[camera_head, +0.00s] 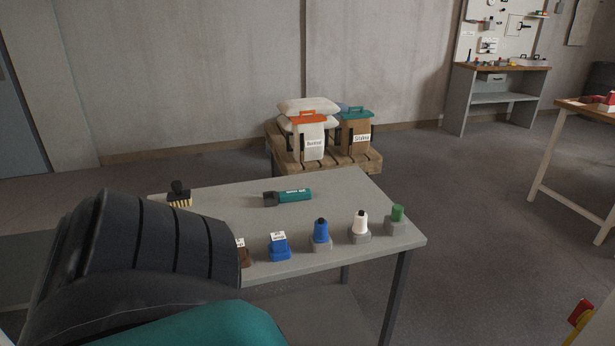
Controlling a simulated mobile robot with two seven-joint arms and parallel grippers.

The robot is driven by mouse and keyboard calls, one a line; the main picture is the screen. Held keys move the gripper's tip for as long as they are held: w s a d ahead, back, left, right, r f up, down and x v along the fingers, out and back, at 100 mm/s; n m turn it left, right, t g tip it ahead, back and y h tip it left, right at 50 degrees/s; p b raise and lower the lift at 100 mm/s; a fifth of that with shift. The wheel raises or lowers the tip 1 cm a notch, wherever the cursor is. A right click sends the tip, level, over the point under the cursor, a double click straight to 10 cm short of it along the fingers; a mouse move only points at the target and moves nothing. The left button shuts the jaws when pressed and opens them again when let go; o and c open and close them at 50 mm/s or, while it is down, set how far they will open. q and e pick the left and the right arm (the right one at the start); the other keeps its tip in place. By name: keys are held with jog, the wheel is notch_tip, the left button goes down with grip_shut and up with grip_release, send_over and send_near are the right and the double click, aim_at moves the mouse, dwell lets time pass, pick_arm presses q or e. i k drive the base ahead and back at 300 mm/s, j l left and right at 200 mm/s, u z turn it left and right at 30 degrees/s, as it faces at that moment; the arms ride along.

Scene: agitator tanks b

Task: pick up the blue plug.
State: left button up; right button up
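A blue plug-shaped piece (321,230) with a dark top stands upright in a grey base near the front edge of the grey table (225,215). To its left is a blue block (279,250) with a white label on top. The upright piece looks most like the blue plug. Neither gripper shows. A large black and teal part of my arm fills the lower left and hides the table's front left part.
A white plug (360,223) and a green plug (397,214) stand in grey bases to the right. A partly hidden brown block (244,255), a teal-black tool (288,197) and a brush (179,195) share the table. Sacks (314,140) sit on a pallet behind.

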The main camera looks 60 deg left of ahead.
aim_at(320, 236)
jog(key=u, duration=1.8)
